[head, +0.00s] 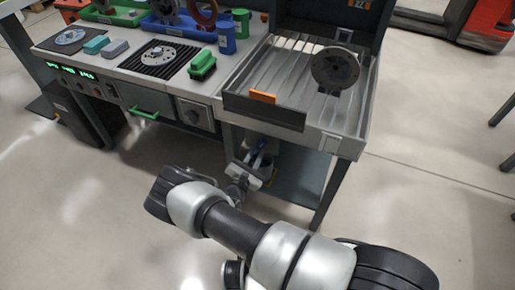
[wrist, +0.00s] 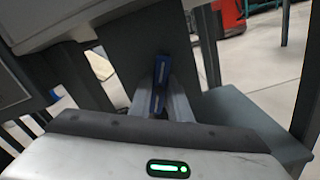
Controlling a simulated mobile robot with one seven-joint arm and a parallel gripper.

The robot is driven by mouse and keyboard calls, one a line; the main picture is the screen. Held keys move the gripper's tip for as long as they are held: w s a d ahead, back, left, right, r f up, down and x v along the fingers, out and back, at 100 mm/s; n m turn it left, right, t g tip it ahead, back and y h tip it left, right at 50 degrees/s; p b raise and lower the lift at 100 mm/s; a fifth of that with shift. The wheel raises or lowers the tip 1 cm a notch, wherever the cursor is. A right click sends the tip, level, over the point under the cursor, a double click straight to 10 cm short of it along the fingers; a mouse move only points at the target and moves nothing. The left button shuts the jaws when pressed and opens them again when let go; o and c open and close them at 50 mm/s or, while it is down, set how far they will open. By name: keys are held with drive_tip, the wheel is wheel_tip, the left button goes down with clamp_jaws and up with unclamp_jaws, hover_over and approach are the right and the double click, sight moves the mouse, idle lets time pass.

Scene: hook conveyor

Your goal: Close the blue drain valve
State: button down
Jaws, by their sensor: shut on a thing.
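The blue drain valve's handle (wrist: 160,84) shows in the wrist view as an upright blue bar between my two fingers. My gripper (wrist: 160,103) is shut on it. In the head view my gripper (head: 258,160) reaches under the right part of the bench, below the slatted tray. A small bit of the blue handle (head: 262,147) shows there at the fingertips. The valve's body and pipe are mostly hidden behind my gripper and in the shade, so I cannot tell how far the handle is turned.
A bench leg (head: 330,194) stands right of my gripper. A lower shelf (wrist: 245,112) lies to the right in the wrist view. The floor in front is clear.

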drive_tip(key=m, duration=0.3)
drive_tip(key=m+p, duration=0.1)
drive_tip(key=m, duration=0.2)
drive_tip(key=shift+s+d+f, duration=0.1)
drive_tip(key=shift+d+f, duration=0.05)
drive_tip(key=shift+f, duration=0.05)
drive_tip(key=m, duration=0.2)
drive_tip(key=m+p, duration=0.1)
drive_tip(key=m, duration=0.1)
drive_tip(key=m+p, duration=0.1)
drive_tip(key=m, duration=0.1)
drive_tip(key=shift+f+m, duration=0.3)
drive_tip(key=c, duration=1.6)
unclamp_jaws()
drive_tip(key=shift+c, duration=0.2)
drive_tip(key=shift+s, duration=0.15)
drive_tip(key=p+v, duration=0.1)
drive_tip(key=v, duration=1.6)
drive_tip(key=shift+p, duration=0.4)
drive_tip(key=shift+r, duration=0.2)
